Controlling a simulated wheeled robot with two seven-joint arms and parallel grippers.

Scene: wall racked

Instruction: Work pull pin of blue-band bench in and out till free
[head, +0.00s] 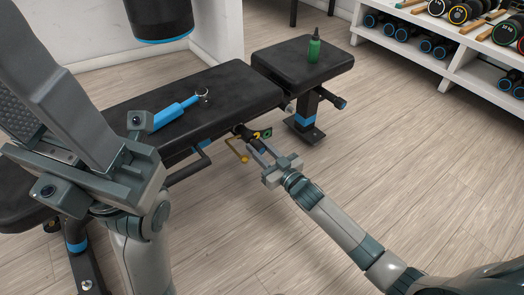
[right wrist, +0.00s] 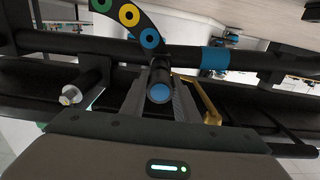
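The blue-band bench (head: 225,82) has black pads and blue bands on its frame. Its pull pin (right wrist: 160,90) is a dark round knob with a blue end, seen end-on below a curved plate with coloured holes (right wrist: 128,15). My right gripper (head: 260,153) is beside the bench frame, under the pad edge. Its fingers lie close on both sides of the knob and appear shut on it; the pin's inner end is hidden. My left gripper (head: 50,90) is large and near the camera at the left, away from the pin; its finger gap is not clear.
A blue tool with a ring end (head: 178,112) lies on the long pad. A green bottle (head: 314,46) stands on the seat pad. A yellow bent handle (right wrist: 205,100) is right beside my right fingers. A dumbbell rack (head: 465,70) stands at back right; the floor before it is clear.

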